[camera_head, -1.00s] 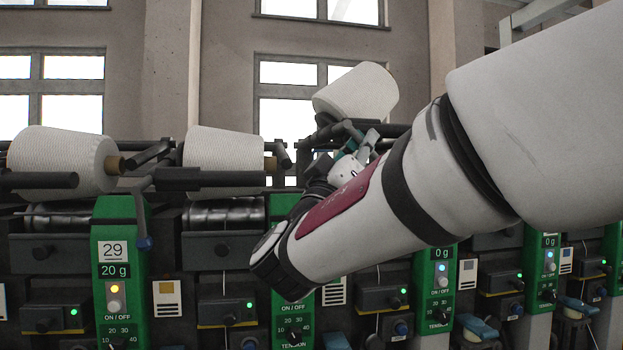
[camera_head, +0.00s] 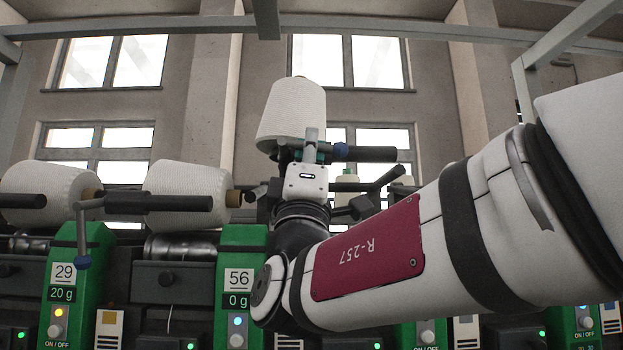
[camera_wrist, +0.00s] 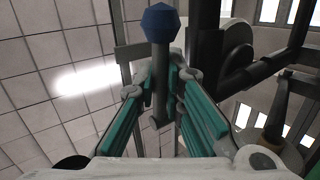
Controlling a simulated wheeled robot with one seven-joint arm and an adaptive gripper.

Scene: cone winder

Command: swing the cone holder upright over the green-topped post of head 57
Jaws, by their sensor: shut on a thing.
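A white yarn cone (camera_head: 292,112) sits on the cone holder, nearly upright, high in the middle of the head view. The green post of head 56 (camera_head: 240,250) stands left of my wrist. A green post further right (camera_head: 405,335) is mostly behind my arm; its number is hidden, so I cannot tell whether it is head 57.
Two white cones lie on their sides at the left (camera_head: 45,190) and (camera_head: 185,188). The green post of head 29 (camera_head: 75,270) stands at far left. Dark holder bars (camera_head: 372,154) lie right of the knob. Grey overhead rails (camera_head: 430,32) cross the top.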

